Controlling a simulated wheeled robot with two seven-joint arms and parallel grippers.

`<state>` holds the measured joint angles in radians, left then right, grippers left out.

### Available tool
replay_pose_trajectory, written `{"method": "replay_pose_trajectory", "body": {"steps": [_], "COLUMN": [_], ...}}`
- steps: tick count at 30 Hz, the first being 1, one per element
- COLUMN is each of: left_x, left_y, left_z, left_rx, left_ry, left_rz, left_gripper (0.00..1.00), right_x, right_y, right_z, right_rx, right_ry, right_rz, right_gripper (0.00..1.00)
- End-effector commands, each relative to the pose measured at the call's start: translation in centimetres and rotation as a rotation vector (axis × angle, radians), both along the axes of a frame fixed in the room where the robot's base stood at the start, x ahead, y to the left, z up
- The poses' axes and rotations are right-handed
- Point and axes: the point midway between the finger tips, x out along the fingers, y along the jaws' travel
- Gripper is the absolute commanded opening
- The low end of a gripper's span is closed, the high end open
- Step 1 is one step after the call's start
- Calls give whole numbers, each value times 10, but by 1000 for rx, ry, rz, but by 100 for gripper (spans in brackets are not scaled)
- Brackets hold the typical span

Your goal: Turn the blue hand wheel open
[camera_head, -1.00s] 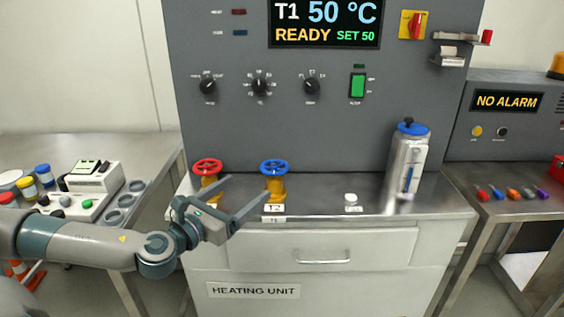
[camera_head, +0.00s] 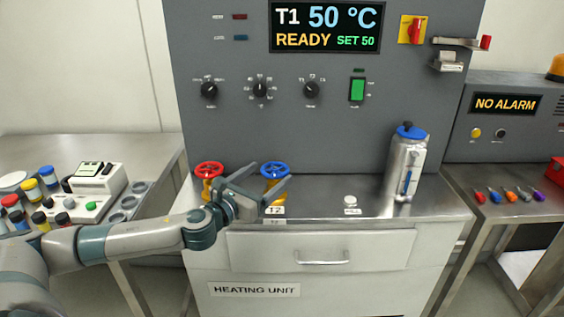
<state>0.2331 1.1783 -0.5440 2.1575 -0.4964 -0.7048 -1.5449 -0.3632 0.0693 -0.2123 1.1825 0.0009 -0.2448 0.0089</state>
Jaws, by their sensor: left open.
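The valve body is partly hidden behind the gripper. My right gripper is not in view.
A red hand wheel (camera_head: 209,169) stands close left of the gripper, its valve partly hidden. A small white cap (camera_head: 350,200) and a metal canister with a blue lid (camera_head: 407,160) stand to the right. The display (camera_head: 325,26) reads T1 50 °C, READY. A drawer (camera_head: 320,250) is below.

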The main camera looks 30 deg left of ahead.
Motion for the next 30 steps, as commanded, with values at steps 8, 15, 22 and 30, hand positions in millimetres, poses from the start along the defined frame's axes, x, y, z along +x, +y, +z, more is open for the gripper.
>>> {"method": "replay_pose_trajectory", "body": {"steps": [8,15,22,30], "left_x": [43,69,75,75], "left_y": [-2,-3,-3,-3], "left_z": [3,1,0,0], "left_rx": [-2,-1,-1,-1], "left_ry": [-1,0,0,1], "left_rz": [1,1,-1,-1], "left_gripper": [81,81,81,66], "right_x": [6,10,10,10], "right_y": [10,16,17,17], "right_z": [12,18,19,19], "right_rx": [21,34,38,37], "right_ry": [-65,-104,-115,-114], "right_rz": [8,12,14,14], "right_gripper": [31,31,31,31]}}
